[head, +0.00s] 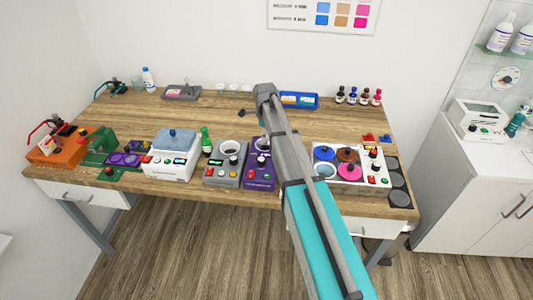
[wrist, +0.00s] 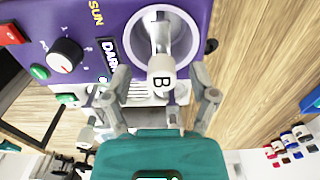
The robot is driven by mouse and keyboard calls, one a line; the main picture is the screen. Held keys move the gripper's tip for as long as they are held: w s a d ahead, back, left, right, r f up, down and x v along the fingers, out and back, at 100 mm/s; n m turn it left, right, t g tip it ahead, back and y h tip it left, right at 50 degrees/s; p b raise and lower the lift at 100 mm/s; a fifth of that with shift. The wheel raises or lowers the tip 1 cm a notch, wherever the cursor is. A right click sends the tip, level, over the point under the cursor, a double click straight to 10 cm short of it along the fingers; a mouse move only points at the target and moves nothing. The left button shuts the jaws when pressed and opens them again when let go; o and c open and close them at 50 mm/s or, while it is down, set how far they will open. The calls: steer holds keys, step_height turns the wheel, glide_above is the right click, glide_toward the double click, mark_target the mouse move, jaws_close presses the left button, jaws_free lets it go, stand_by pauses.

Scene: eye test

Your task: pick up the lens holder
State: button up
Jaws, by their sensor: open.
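In the wrist view, a white round-ended piece marked B (wrist: 161,74) stands in a white ring (wrist: 185,35) on a purple device. It may be the lens holder, but I cannot be sure. My gripper (wrist: 160,82) is open, with one finger on each side of the marked end; I cannot tell whether either finger touches it. The purple device (head: 259,178) also shows in the head view, at the middle of the bench's front. My arm covers part of it there, and my gripper cannot be made out.
A grey device (head: 222,176) with a round opening stands just left of the purple one. A white unit with coloured discs (head: 327,153) is to the right. A blue tray (head: 299,107) and small bottles (head: 352,96) stand behind. Bare wood (head: 225,115) shows mid-bench.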

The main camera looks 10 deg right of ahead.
steer(key=shift+f+b, duration=0.35)
steer(key=shift+f, duration=0.25)
jaws_close()
stand_by(0.4)
